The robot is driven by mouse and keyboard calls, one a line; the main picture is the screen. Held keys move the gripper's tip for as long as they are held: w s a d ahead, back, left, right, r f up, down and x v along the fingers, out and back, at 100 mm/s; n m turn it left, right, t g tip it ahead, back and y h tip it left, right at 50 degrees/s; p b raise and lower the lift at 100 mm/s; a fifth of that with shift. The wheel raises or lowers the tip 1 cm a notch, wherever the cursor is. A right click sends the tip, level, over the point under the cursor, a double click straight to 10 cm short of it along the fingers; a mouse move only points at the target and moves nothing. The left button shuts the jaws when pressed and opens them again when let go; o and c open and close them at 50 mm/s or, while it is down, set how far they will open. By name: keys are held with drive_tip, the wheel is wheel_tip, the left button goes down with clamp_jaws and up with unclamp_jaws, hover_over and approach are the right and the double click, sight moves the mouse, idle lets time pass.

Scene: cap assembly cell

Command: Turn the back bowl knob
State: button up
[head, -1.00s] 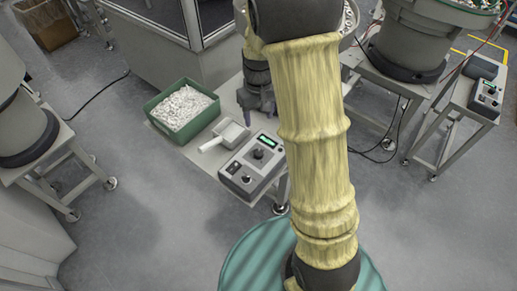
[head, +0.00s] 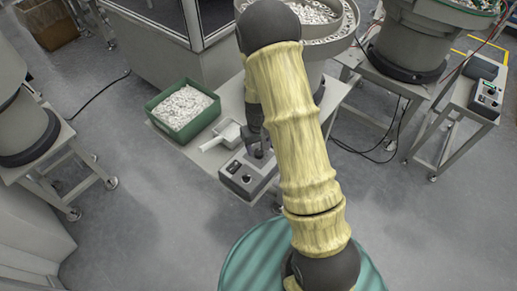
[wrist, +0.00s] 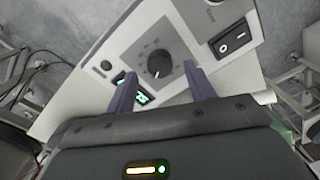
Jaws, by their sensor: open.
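The control box (head: 240,187) sits on the near end of the table of the bowl feeder (head: 335,40). In the wrist view, its round black knob (wrist: 160,64) has a white pointer line and scale marks around it. My gripper (wrist: 160,74) is open, with its two purple-grey fingertips on either side of the knob, which appears between or just beyond them. I cannot tell whether they touch it. In the head view, my gripper (head: 258,153) is over the box and hides this knob and the display.
The box has a green display (wrist: 141,98) near the left finger and a black rocker switch (wrist: 232,39) to the right. A white scoop (head: 222,134) and a green bin (head: 183,108) of white parts stand left of the box. Another feeder (head: 410,42) stands at right.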

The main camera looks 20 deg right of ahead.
sight(259, 153)
drive_tip(key=shift+f, duration=1.2)
drive_tip(key=c, duration=1)
drive_tip(key=shift+m, duration=0.4)
drive_tip(key=shift+r+m+p, duration=0.1)
drive_tip(key=shift+m+p, duration=0.4)
drive_tip(key=shift+m, duration=2)
